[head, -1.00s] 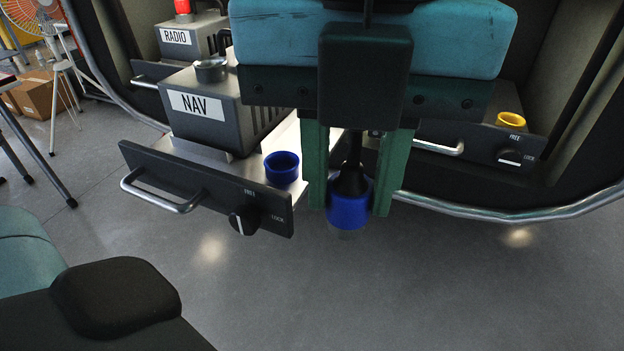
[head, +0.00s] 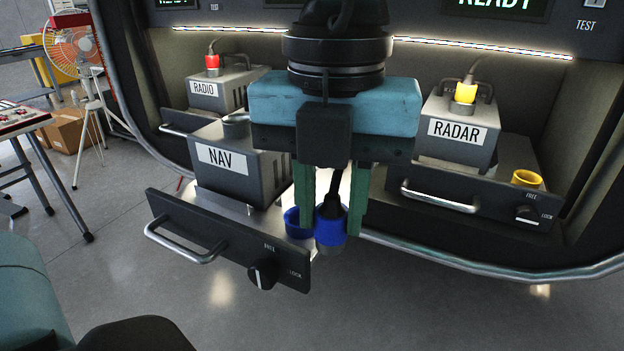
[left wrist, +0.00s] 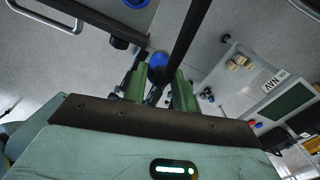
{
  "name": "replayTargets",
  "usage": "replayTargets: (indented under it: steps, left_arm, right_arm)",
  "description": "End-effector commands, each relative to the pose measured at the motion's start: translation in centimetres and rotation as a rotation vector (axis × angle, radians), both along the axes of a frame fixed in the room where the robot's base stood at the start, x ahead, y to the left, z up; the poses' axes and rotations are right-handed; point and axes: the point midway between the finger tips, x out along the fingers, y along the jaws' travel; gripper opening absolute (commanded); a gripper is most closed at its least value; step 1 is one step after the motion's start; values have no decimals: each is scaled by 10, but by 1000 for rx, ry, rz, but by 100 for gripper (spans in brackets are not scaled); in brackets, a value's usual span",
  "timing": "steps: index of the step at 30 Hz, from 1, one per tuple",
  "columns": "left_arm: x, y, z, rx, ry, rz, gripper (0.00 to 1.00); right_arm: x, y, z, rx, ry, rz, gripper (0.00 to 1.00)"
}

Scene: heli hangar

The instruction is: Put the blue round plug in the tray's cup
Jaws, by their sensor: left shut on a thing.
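My left gripper (head: 331,215) is shut on the blue round plug (head: 331,228), which hangs upright between the green fingers with its black cable above. In the left wrist view the plug (left wrist: 158,61) shows beyond the fingertips. The blue cup (head: 295,224) is on the pulled-out NAV tray (head: 210,228), near its right end. The left finger and plug partly cover the cup. The plug appears just right of the cup and in front of it; their height difference is hard to tell. My right gripper is not in view.
The NAV box (head: 240,165) stands on the tray beside the cup. The tray's front has a handle (head: 185,248) and a FREE/LOCK knob (head: 263,275). The RADAR box (head: 460,135) and a yellow cup (head: 526,178) are at right. The RADIO box (head: 222,88) is behind.

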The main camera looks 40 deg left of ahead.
Motion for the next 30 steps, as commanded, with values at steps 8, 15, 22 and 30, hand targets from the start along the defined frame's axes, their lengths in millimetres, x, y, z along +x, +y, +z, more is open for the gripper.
replayTargets:
  steps: [8,15,22,30]
  left_arm:
    - [26,46,-3,-1,-2,5,5]
    - [38,69,-7,-2,-1,1,5]
    - [41,74,-7,-1,0,2,5]
    - [42,78,-39,0,1,0,5]
  right_arm:
    - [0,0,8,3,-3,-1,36]
    - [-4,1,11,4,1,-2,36]
    - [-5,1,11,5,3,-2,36]
    - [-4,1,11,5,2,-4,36]
